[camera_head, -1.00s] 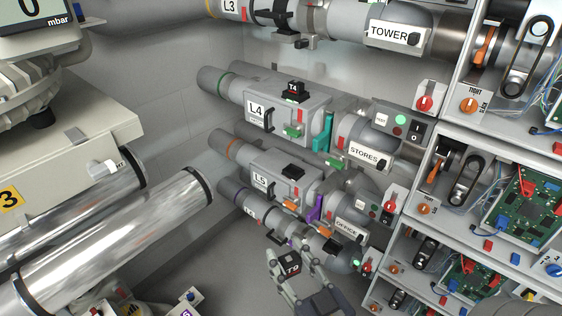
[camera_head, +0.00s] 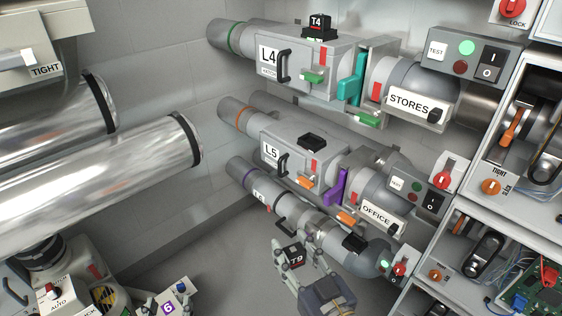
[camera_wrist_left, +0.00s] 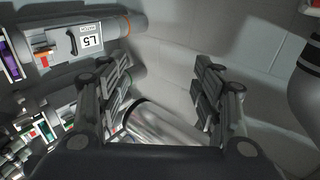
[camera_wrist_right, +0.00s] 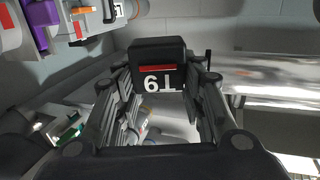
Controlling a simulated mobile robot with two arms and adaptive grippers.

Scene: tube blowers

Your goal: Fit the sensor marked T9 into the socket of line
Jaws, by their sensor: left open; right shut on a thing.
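The T9 sensor (camera_head: 294,256) is a black block with a red stripe and white lettering; it also shows in the right wrist view (camera_wrist_right: 158,64). My right gripper (camera_head: 290,262) is shut on it, below the lowest pipe line and apart from it. Line L5 (camera_head: 283,150) has a black socket (camera_head: 312,142) on top. Line L4 (camera_head: 300,62) carries a black T4 sensor (camera_head: 319,27) on top. A lower line (camera_head: 290,213) has a black part (camera_head: 354,243) on it.
Shiny pipes (camera_head: 100,185) fill the left. Open cabinets (camera_head: 520,185) with boards and levers stand on the right. Coloured slides, STORES (camera_head: 408,103) and OFFICE (camera_head: 377,215) labels and switch boxes stick out along the lines. Floor shows at lower middle.

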